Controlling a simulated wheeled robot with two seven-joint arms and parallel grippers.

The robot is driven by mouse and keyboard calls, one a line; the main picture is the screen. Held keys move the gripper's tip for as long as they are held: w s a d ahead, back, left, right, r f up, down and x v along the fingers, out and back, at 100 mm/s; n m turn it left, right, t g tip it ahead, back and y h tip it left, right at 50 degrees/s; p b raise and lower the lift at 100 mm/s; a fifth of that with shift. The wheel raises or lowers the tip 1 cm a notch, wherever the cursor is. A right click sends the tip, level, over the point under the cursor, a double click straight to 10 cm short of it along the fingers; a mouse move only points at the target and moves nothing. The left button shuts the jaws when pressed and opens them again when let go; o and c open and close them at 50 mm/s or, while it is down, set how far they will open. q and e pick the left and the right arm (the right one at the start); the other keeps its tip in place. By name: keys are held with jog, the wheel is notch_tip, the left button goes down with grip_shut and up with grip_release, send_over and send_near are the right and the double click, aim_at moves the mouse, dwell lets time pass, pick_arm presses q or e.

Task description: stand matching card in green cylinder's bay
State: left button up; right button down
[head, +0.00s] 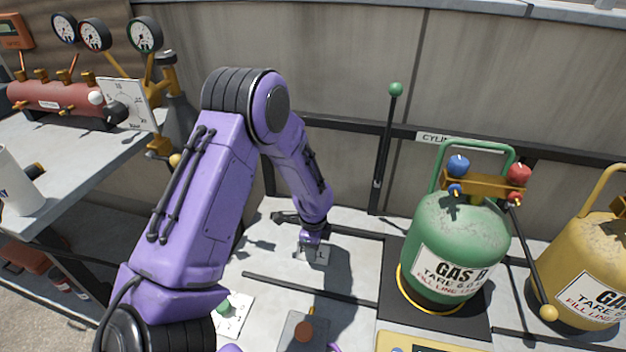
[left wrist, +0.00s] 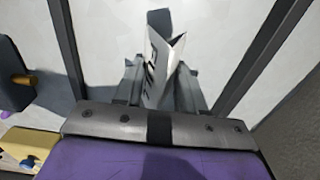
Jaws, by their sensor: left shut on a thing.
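My left gripper (head: 313,240) is shut on a small folded white card (head: 316,257) with dark lettering, low over the pale deck. The left wrist view shows the card (left wrist: 164,66) upright between the gripper's fingers (left wrist: 160,88); its lettering is too oblique to read. I cannot tell whether it touches the deck. The green cylinder (head: 462,235), labelled GAS B, stands to the right on a dark mat (head: 398,255) in a bay between dark rails. The card is left of that mat, in the neighbouring space. My right gripper does not show.
A yellow cylinder (head: 590,275) stands at the far right. A slanted bar with a green ball (head: 396,89) rises behind the gripper. A yellow box (head: 425,343), a grey box with a brown knob (head: 303,331) and a white plate (head: 240,312) are at the front. A gauge bench is left.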

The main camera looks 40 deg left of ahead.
pick_arm(q)
jog(key=o, duration=1.1)
jog(key=shift+f, duration=0.1)
notch_tip(320, 180, up, 12)
jog(key=p, duration=0.3)
